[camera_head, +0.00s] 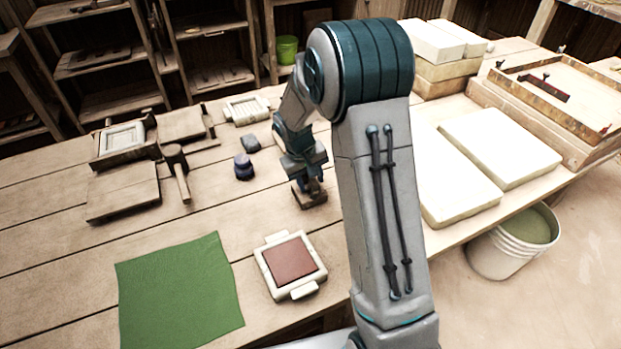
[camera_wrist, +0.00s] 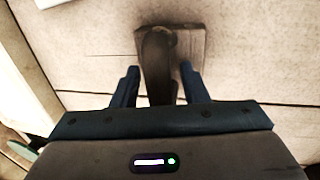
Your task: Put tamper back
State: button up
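The tamper (camera_head: 314,200) is a dark wooden block with an upright handle. It appears to stand on the table under my gripper (camera_head: 308,179). In the wrist view, its square base (camera_wrist: 192,42) lies flat on the wood and its dark handle (camera_wrist: 157,60) rises between my fingers. My gripper (camera_wrist: 160,75) is open around the handle, with a narrow gap showing on each side. In the head view my wrist hides the top of the handle.
A pale mould with a red-brown tile (camera_head: 290,261) and a green cloth (camera_head: 180,293) lie in front. A wooden mallet (camera_head: 178,172), a wooden press (camera_head: 122,190) and dark small blocks (camera_head: 243,167) are left. Pale slabs (camera_head: 500,146) lie right; a bucket (camera_head: 500,252) stands beyond the edge.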

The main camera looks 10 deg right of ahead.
jog(key=w+v, duration=0.1)
jog(key=v, duration=1.1)
jog(key=s+d+r+m+t+y, duration=0.1)
jog(key=s+r, duration=0.1)
jog(key=s, duration=1)
jog(key=s+d+r+m+y, duration=0.1)
jog(key=s+r, duration=0.2)
jog(key=s, duration=1)
jog(key=shift+r+t+y+p, duration=0.25)
jog(key=shift+t+y+p, duration=0.05)
jog(key=shift+t+p, duration=0.15)
jog(key=shift+s, duration=0.1)
jog(key=p+v, duration=0.2)
jog(key=w+p+v, duration=0.1)
jog(key=p+v, duration=0.2)
jog(key=shift+r, duration=0.2)
